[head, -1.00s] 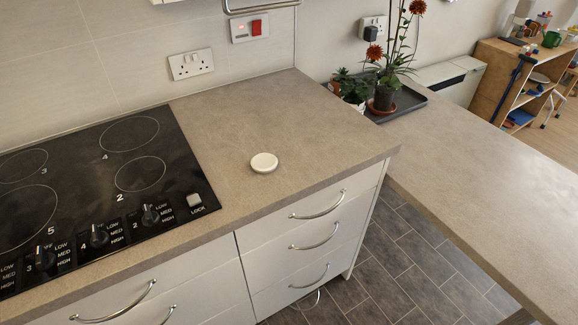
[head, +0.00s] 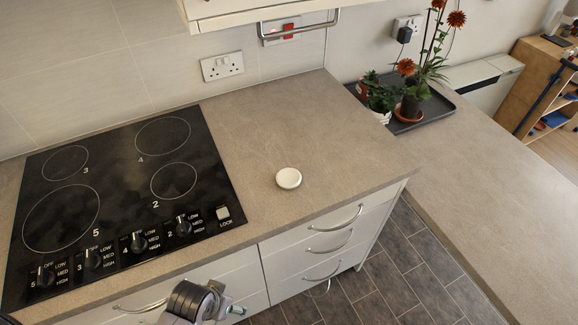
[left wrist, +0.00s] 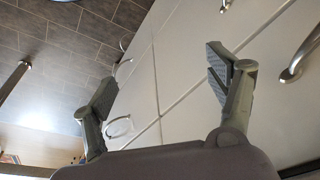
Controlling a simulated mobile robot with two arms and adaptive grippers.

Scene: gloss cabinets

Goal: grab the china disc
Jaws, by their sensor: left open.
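The china disc (head: 288,178) is a small round white disc lying flat on the grey-brown worktop (head: 250,120), to the right of the hob. In the head view my left arm comes in at the bottom, in front of the drawers and below the worktop edge; its fingertips cannot be made out clearly there. In the left wrist view my left gripper (left wrist: 160,85) is open with two spread fingers and nothing between them. The disc is not in the left wrist view. My right gripper is not in view.
A black hob (head: 125,195) with knobs lies left of the disc. White drawers (head: 325,245) with curved metal handles are below. Potted plants (head: 410,105) stand on a dark tray at the back right. A wall cabinet (head: 255,10) with a rail hangs above. The worktop around the disc is clear.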

